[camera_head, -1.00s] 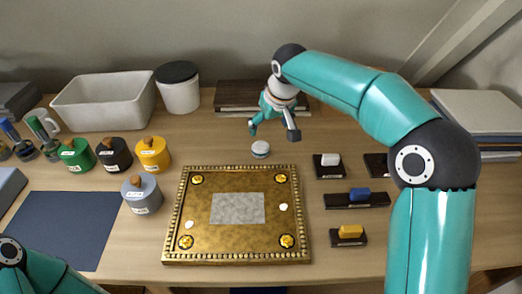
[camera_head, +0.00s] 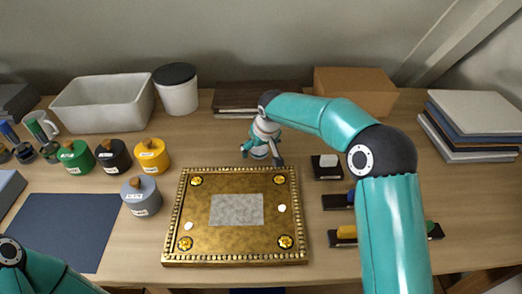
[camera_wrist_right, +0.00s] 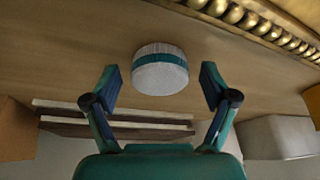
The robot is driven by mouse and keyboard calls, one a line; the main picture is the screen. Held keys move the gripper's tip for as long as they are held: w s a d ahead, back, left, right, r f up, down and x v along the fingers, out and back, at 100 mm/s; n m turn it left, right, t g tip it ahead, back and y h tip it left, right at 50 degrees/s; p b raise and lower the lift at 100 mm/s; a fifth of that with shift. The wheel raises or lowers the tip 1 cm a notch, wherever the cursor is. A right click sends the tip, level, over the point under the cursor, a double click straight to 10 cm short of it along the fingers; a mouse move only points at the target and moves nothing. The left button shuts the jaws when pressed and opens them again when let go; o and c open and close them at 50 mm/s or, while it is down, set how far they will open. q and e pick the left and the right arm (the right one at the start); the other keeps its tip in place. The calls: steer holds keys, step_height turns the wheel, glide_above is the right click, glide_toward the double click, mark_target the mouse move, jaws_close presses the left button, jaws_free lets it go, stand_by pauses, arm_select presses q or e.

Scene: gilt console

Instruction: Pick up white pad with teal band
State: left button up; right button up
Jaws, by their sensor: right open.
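The white pad with the teal band (camera_wrist_right: 160,72) is a short round piece on the wooden table, between my open right fingers in the right wrist view, with a gap on each side. In the head view the pad (camera_head: 260,153) sits just behind the gilt panel, partly covered by my right gripper (camera_head: 261,158). My right gripper (camera_wrist_right: 160,80) is open and empty, its fingers pointing down around the pad. My left gripper is out of view.
The gilt panel (camera_head: 187,217) lies just in front. A dark wooden block stack (camera_head: 235,97) and a cardboard box (camera_head: 355,92) stand behind. A white block on a black holder (camera_head: 327,172) is at right. Several lidded pots (camera_head: 152,155) stand at left.

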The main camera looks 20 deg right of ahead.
steer(key=c, duration=1)
steer(key=shift+r, duration=0.1)
steer(key=shift+c, duration=0.2)
step_height(320, 180, up, 10)
steer(key=shift+f+p, duration=0.25)
steer(key=shift+p, duration=0.05)
step_height(320, 180, up, 10)
steer(key=p, duration=0.2)
steer(key=shift+r+p, duration=0.2)
steer(key=shift+p, duration=0.15)
steer(key=o, duration=0.4)
steer(key=shift+c, duration=0.2)
steer(key=c, duration=0.4)
